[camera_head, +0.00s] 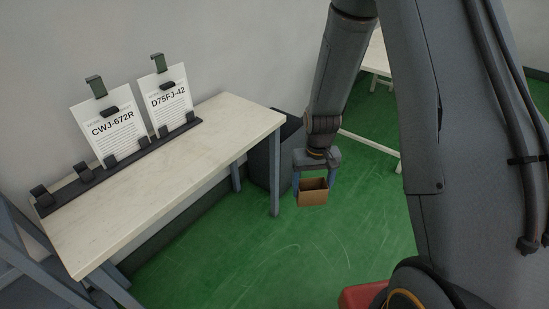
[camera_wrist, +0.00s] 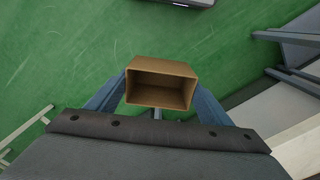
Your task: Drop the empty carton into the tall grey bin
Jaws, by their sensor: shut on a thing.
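The carton (camera_head: 313,198) is a small brown open-topped box, and its inside looks empty in the wrist view (camera_wrist: 160,88). My gripper (camera_head: 314,188) is shut on it, with a blue-grey finger on either side, and holds it in the air over the green floor. The tall grey bin (camera_head: 265,162) is dark and stands on the floor behind the right end of the table, partly hidden by it. The carton is to the right of the bin in the picture, apart from it. I cannot make out the bin in the wrist view.
A pale-topped table (camera_head: 190,155) stands along the wall at left, its right front leg (camera_head: 275,182) near the bin. A dark rack (camera_head: 120,165) on it holds two label sheets. A white frame (camera_head: 372,143) stands behind my arm. Green floor (camera_head: 235,255) in front is clear.

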